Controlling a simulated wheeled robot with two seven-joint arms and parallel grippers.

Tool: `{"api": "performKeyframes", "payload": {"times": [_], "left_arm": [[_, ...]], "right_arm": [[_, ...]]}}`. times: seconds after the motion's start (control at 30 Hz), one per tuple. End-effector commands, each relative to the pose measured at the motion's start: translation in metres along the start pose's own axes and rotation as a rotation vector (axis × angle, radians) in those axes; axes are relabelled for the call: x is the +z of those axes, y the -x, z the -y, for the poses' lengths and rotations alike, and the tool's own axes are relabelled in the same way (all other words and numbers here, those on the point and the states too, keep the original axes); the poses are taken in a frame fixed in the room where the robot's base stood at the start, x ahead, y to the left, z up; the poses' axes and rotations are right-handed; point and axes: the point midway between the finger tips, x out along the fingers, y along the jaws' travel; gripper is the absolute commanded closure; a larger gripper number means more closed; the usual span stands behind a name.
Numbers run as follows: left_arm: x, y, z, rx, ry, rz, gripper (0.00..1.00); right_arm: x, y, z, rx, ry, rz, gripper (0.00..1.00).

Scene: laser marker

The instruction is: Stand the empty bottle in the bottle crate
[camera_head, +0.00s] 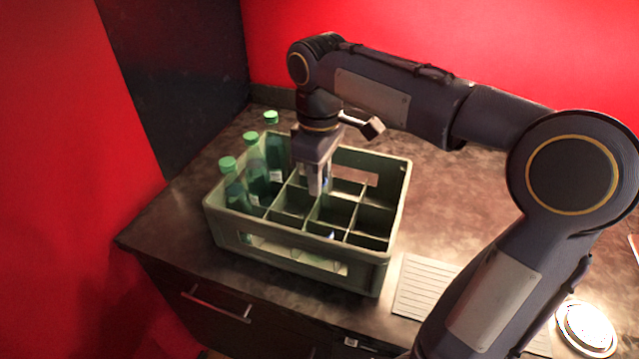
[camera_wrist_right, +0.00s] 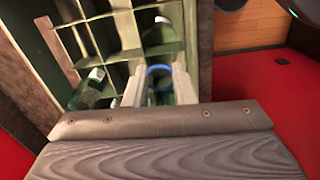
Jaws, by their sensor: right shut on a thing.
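The green bottle crate (camera_head: 375,262) stands on the counter, with its dividers and several empty compartments showing. My right gripper (camera_head: 319,188) points down over the middle of the crate. It is shut on the empty bottle (camera_head: 326,183), mostly hidden behind the fingers and dividers in the head view. In the right wrist view, the gripper's two pale fingers (camera_wrist_right: 157,86) lie on either side of the bottle's blue ring (camera_wrist_right: 160,70), seen nearly end-on within the crate grid. I cannot tell whether the bottle's base touches the crate floor. My left gripper is not in view.
Several green-capped bottles (camera_head: 235,190) stand along the crate's left side. A white ribbed mat (camera_head: 424,288) lies right of the crate, and a bright round lamp-like object (camera_head: 586,328) is at lower right. A dark panel rises behind left.

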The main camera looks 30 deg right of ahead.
Motion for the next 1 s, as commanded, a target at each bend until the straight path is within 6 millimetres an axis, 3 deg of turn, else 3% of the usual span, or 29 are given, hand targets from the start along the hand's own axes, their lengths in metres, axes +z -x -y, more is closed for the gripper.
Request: {"api": "performKeyframes", "payload": {"times": [0.13,0.53,0.57,0.7,1.0], "left_arm": [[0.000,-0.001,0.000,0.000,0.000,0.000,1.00],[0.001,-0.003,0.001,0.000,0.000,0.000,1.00],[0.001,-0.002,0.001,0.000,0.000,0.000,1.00],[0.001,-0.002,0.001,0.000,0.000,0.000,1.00],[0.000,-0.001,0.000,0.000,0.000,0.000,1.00]], "right_arm": [[0.000,-0.017,0.000,0.000,0.000,0.001,1.00],[0.000,-0.023,0.000,0.000,0.000,0.000,1.00],[0.000,-0.022,0.000,0.000,0.000,0.001,0.73],[0.000,-0.022,0.000,0.000,0.000,0.001,0.55],[0.000,-0.020,0.000,0.000,0.000,0.000,0.55]]}}
